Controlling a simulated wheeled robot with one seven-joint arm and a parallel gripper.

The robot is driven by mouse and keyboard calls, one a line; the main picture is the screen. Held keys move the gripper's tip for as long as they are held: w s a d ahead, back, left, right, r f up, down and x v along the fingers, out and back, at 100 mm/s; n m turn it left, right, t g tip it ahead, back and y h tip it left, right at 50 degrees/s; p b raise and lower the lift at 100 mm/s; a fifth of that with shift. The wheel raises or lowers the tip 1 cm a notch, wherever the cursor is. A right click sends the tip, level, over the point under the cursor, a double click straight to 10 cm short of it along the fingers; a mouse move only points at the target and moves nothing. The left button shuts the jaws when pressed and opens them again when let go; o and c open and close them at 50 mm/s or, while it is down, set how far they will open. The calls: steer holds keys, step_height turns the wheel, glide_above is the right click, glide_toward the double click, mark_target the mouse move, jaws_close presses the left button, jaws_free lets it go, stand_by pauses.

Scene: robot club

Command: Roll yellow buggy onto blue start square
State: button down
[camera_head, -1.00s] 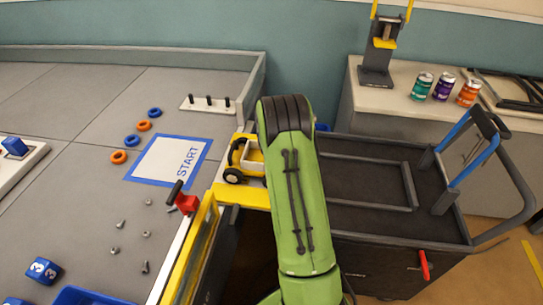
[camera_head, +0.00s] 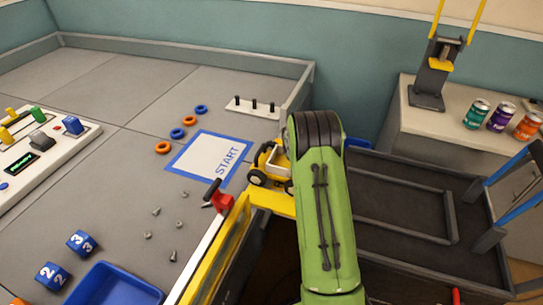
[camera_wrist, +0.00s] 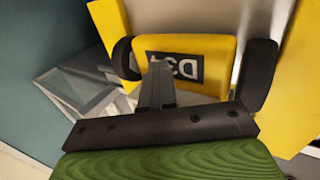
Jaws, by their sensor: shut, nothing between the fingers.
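The yellow buggy (camera_head: 270,163) with dark wheels stands on a yellow ledge (camera_head: 270,199) at the table's right edge, partly hidden by my green arm. The blue-bordered START square (camera_head: 208,157) lies on the grey table just left of it and is empty. In the wrist view, the buggy's yellow end (camera_wrist: 215,60) with a dark lettered plate fills the middle, a dark wheel on each side. My gripper (camera_wrist: 158,75) is shut and empty, its fingertips close against that end; I cannot tell whether they touch. The head view hides the gripper behind my arm.
A red-handled clamp (camera_head: 218,197) stands near the ledge at the table edge. Loose screws (camera_head: 173,255), blue dice (camera_head: 80,242) and a blue tray (camera_head: 115,286) lie at the front. Rings (camera_head: 176,133) lie left of START. A dark cart (camera_head: 400,195) stands right.

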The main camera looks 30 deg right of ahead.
mark_target(259, 153)
steer(key=shift+w+a+f+p, duration=0.2)
steer(key=shift+w+a+p, duration=0.05)
steer(key=shift+w+a, duration=2.35)
steer(key=shift+w+a+f+p, duration=0.2)
steer(key=shift+w+a, duration=2.2)
steer(key=shift+w, duration=0.4)
steer(key=shift+w+a, duration=0.3)
steer(key=shift+w, duration=0.05)
steer(key=shift+w+a+f, duration=0.1)
steer(key=shift+w+a, duration=0.6)
steer(key=shift+w, duration=0.25)
steer(key=shift+w+a, duration=0.55)
steer(key=shift+w, duration=0.15)
steer(key=shift+w+a, duration=0.3)
steer(key=shift+w, duration=0.25)
steer(key=shift+w+a+r+b, duration=0.25)
steer(key=shift+w+a+b, duration=0.1)
steer(key=shift+w+a, duration=0.1)
steer(key=shift+s+r, duration=0.1)
